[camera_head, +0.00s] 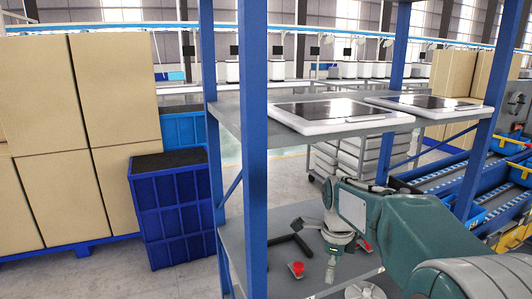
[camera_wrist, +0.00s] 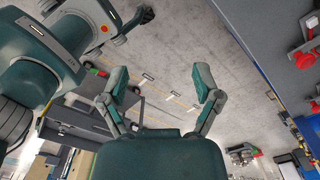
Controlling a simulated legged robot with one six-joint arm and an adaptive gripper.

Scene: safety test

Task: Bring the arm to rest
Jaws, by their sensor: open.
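My teal arm reaches in from the lower right of the head view, bent in front of the blue-framed shelf rack (camera_head: 252,150). Its far end hangs over the grey lower shelf (camera_head: 235,240). My gripper (camera_wrist: 160,88) shows in the wrist view with its two fingers spread apart. Nothing is between the fingers; grey floor shows behind them. In the head view I cannot clearly make out the fingers.
White-framed panels (camera_head: 325,113) lie on the upper shelf above my arm. A black tool (camera_head: 290,238) and a red item (camera_head: 296,268) lie on the lower shelf. Blue crates (camera_head: 170,210) and cardboard boxes (camera_head: 40,100) stand left. Roller racks (camera_head: 470,180) stand right.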

